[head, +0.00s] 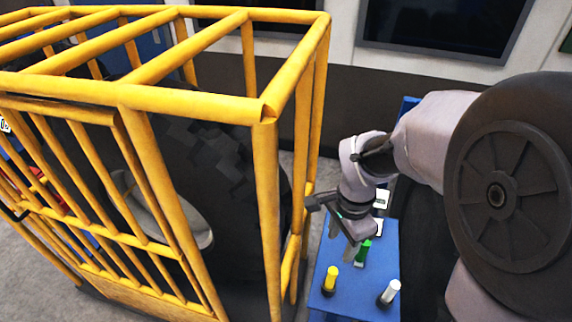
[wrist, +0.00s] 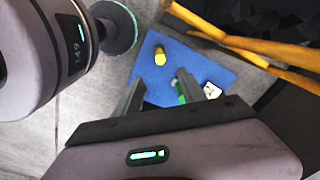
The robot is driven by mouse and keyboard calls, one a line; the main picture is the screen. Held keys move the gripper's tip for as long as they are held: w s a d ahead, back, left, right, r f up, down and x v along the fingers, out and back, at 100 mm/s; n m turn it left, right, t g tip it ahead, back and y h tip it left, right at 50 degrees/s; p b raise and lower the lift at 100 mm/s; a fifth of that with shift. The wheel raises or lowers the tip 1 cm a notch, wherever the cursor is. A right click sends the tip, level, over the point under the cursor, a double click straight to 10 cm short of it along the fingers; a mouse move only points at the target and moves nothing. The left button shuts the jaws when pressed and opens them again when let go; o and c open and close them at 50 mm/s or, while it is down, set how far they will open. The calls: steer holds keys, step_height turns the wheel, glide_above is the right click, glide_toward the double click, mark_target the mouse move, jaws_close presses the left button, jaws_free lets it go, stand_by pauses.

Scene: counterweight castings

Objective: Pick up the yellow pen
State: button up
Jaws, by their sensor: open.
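The yellow pen (head: 331,279) stands upright near the front left of a blue table (head: 345,305), its lower part dark. It also shows in the wrist view (wrist: 160,55), beyond my fingers. My gripper (head: 350,252) is open and empty above the table, behind and to the right of the yellow pen in the head view.
A white pen (head: 389,291) stands at the table's front right. A yellow barred cage (head: 265,180) around a large dark wheel stands close on the table's left.

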mark_target(331, 277)
steer(key=shift+m, duration=0.3)
steer(key=f+b, duration=0.1)
steer(key=f, duration=0.3)
steer(key=f+b, duration=0.1)
steer(key=f, duration=0.3)
steer(key=f+b, duration=0.1)
steer(key=f, duration=0.3)
steer(key=shift+w+d+f+b, duration=0.25)
steer(key=shift+d+f+b, duration=0.05)
steer(key=shift+b, duration=0.1)
steer(key=f, duration=0.2)
steer(key=f+b, duration=0.1)
steer(key=f, duration=0.3)
steer(key=shift+a+b, duration=0.25)
steer(key=shift+b, duration=0.1)
steer(key=shift+r, duration=0.1)
jaws_close()
